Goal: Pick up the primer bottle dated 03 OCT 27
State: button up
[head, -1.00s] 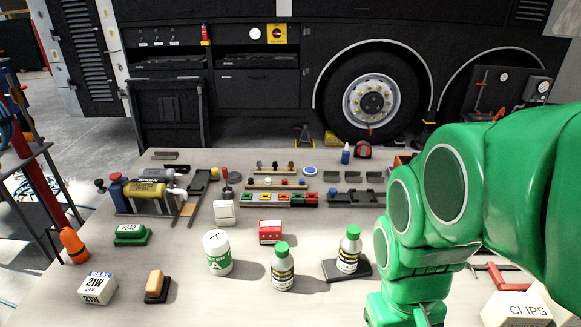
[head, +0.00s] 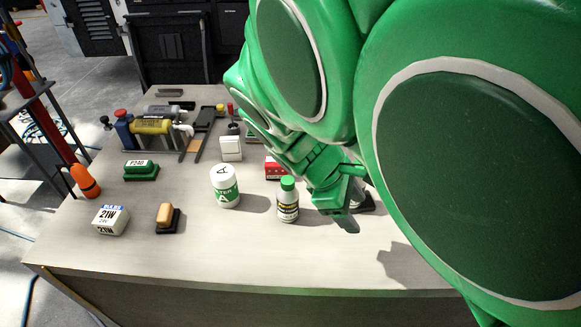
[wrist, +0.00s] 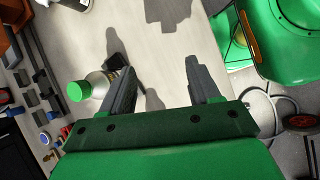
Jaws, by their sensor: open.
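A white bottle with a green cap and dark label (head: 288,206) stands upright on the table, left of my gripper (head: 345,215) in the head view. A second green-capped bottle is mostly hidden behind my gripper there. In the wrist view a green-capped bottle (wrist: 97,82) stands by a dark pad (wrist: 113,62), just outside the left finger. My gripper (wrist: 160,68) is open, with bare table between its fingers. No date is readable on either bottle.
A white bottle with a green band (head: 226,192) stands left of the primer bottles, with a red box (head: 272,168) behind. A sanding block (head: 140,169), a 21W box (head: 111,219) and a tan-topped block (head: 165,215) lie further left. The front table strip is clear.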

jog(key=w+a+r+n+t+h, duration=0.1)
jog(key=w+a+r+n+t, duration=0.15)
jog(key=w+a, duration=0.4)
jog(key=n+t, duration=0.3)
jog(key=n, duration=0.1)
send_over(283, 184)
jog(key=w, duration=0.2)
jog(key=shift+s+d+m+h, duration=0.15)
jog(key=shift+d+m+h, duration=0.15)
jog(key=shift+d, duration=0.15)
jog(key=s+a+f+n+t, duration=0.1)
jog(key=s+a+f+n, duration=0.1)
jog(key=s+a+f+n+t+h, duration=0.1)
jog(key=s+a+f+n+t, duration=0.1)
jog(key=s+a+n, duration=0.1)
jog(key=shift+f+n+h, duration=0.25)
jog(key=shift+n+h, duration=0.05)
jog(key=shift+n, duration=0.05)
jog(key=shift+n+t, duration=0.35)
jog(key=shift+n, duration=0.05)
jog(key=x, duration=0.6)
jog(key=shift+d+r, duration=0.25)
jog(key=shift+d, duration=0.15)
jog(key=shift+w+d+f, duration=0.15)
jog(key=shift+w+d, duration=0.1)
jog(key=shift+w, duration=0.05)
